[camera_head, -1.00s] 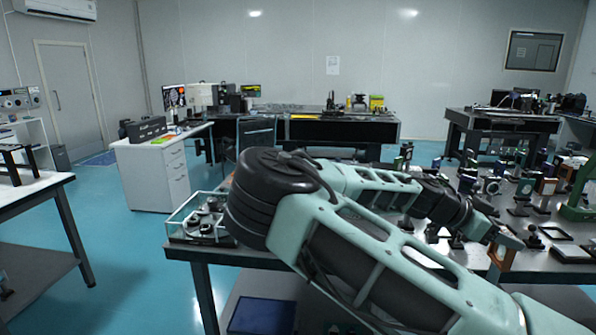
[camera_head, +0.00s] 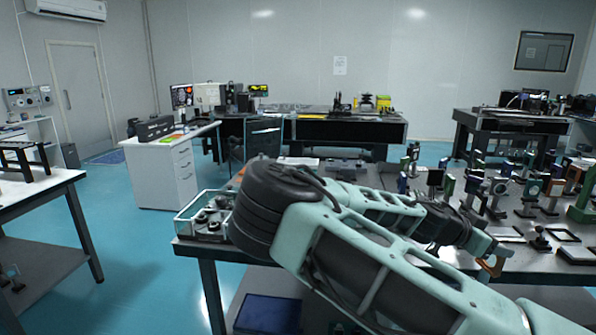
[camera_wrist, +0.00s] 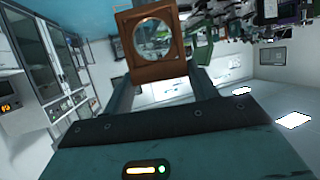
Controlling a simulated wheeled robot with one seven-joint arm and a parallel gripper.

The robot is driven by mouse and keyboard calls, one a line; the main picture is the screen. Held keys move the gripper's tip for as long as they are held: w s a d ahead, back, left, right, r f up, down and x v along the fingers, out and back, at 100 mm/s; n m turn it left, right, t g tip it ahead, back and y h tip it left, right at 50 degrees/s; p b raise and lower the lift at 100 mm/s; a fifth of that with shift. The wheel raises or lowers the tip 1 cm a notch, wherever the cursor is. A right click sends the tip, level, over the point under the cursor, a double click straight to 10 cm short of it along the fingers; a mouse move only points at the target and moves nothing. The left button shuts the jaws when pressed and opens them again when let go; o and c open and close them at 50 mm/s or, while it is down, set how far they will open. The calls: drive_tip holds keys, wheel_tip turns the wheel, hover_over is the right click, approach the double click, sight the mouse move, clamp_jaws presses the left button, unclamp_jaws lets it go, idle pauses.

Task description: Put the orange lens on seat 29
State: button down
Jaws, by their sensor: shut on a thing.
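The orange lens (camera_wrist: 152,42) is a round clear glass in a square orange-brown frame. In the wrist view my gripper (camera_wrist: 157,78) is shut on the frame's lower part, one finger at each side. In the head view the orange lens (camera_head: 493,267) shows small at the end of my arm, by the table's front edge; its gap from the table cannot be judged. My gripper (camera_head: 488,252) is partly hidden by my arm there. Seat 29 cannot be made out; no seat number is readable.
The optical table (camera_head: 530,262) carries many upright mounted optics (camera_head: 500,187) behind and right of my gripper. Flat square frames (camera_head: 563,235) lie at the right. A glass-walled tray (camera_head: 203,226) stands at the table's left corner. My arm hides the table's middle.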

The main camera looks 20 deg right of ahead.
drive_tip(key=w+a+f+n+t+y, duration=0.2)
drive_tip(key=w+a+f+n+t, duration=0.2)
drive_tip(key=w+f+n+t, duration=0.25)
drive_tip(key=w+a+f+n+t+y, duration=0.1)
drive_tip(key=w+a+f+n+t, duration=0.45)
drive_tip(key=f, duration=0.25)
drive_tip(key=w+a+f+n+t+y, duration=0.15)
drive_tip(key=a+n+y, duration=0.3)
drive_tip(key=a, duration=0.55)
drive_tip(key=w+a+f+n+t+y, duration=0.1)
drive_tip(key=w+a+n+t+y, duration=0.2)
drive_tip(key=a+y, duration=0.5)
drive_tip(key=shift+s+a+r+n+h, duration=0.15)
drive_tip(key=shift+s+a+r+h, duration=0.2)
drive_tip(key=shift+s, duration=0.5)
drive_tip(key=shift+s+a+r+n+h, duration=0.2)
drive_tip(key=shift+s+r+h, duration=0.15)
drive_tip(key=shift+s, duration=0.5)
drive_tip(key=shift+s+a+r+n+h, duration=0.1)
drive_tip(key=shift+s+a+r+h, duration=0.25)
drive_tip(key=shift+s, duration=0.5)
drive_tip(key=shift+f, duration=0.1)
drive_tip(key=shift+d, duration=0.15)
